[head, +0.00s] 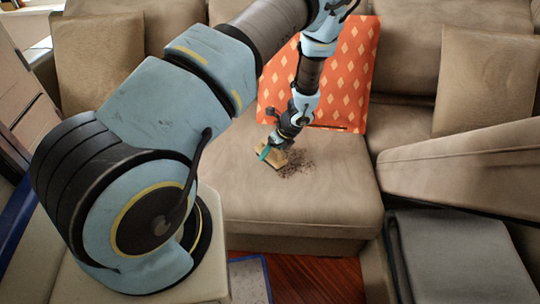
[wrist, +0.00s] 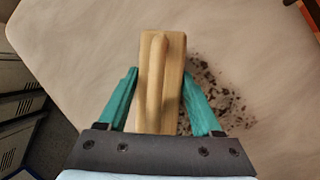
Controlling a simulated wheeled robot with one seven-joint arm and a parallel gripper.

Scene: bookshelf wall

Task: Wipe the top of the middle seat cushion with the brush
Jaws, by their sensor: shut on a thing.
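The brush (head: 271,155) has a pale wooden body and sits at the top of the middle seat cushion (head: 320,200). It also shows in the wrist view (wrist: 161,70), lying lengthwise between my fingers. My gripper (head: 266,151) is shut on the brush; its teal fingers flank the wood in the wrist view (wrist: 160,95). A patch of dark crumbs (head: 297,162) lies on the cushion just right of the brush, and shows in the wrist view too (wrist: 215,90). The brush's underside is hidden, so I cannot tell whether it touches the cushion.
An orange patterned pillow (head: 345,70) leans on the backrest behind the crumbs. Tan pillows stand at left (head: 100,62) and right (head: 487,80). The cushion's front and right are clear.

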